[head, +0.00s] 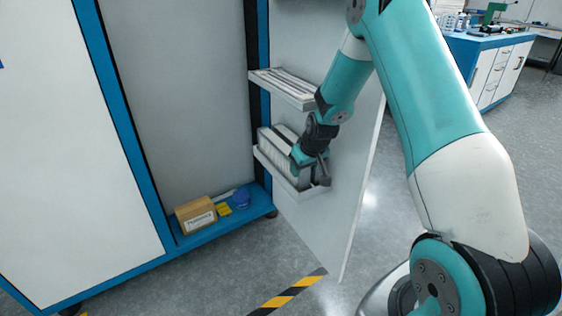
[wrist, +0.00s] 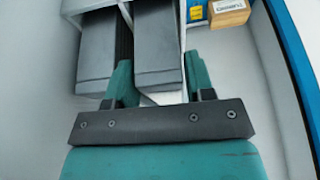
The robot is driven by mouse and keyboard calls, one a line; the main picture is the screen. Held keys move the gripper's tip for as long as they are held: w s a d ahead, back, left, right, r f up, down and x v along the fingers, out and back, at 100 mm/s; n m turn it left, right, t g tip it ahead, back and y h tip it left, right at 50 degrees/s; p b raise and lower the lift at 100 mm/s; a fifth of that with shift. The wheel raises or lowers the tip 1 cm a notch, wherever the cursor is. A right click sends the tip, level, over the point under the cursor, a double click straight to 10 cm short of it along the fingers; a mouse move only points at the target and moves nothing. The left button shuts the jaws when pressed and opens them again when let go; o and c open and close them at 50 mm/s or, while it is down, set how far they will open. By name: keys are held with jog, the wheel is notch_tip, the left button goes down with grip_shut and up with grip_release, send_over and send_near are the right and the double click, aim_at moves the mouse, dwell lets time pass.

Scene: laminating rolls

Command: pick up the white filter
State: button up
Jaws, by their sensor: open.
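Box-shaped filters (head: 278,153) with pale ribbed sides and darker tops stand side by side in the lower door shelf (head: 264,160) in the head view. In the wrist view two end faces show, a left one (wrist: 97,55) and a right one (wrist: 157,45); both look grey in this light, so I cannot tell which is the white filter. My gripper (wrist: 158,80) is open, with one finger on each side of the right block's near end. The left finger lies in the gap between the two blocks. Contact cannot be told. In the head view my gripper (head: 310,165) is at the shelf's right end.
An upper door shelf (head: 283,86) holds flat pale items just above my wrist. The open door panel (head: 345,190) is close on the right. A cardboard box (head: 196,215), a yellow item (head: 224,209) and a blue item (head: 241,196) lie on the cabinet floor.

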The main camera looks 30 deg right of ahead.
jog(key=shift+x, duration=1.05)
jog(key=shift+c, duration=0.2)
jog(key=shift+r, duration=0.1)
jog(key=c, duration=0.7)
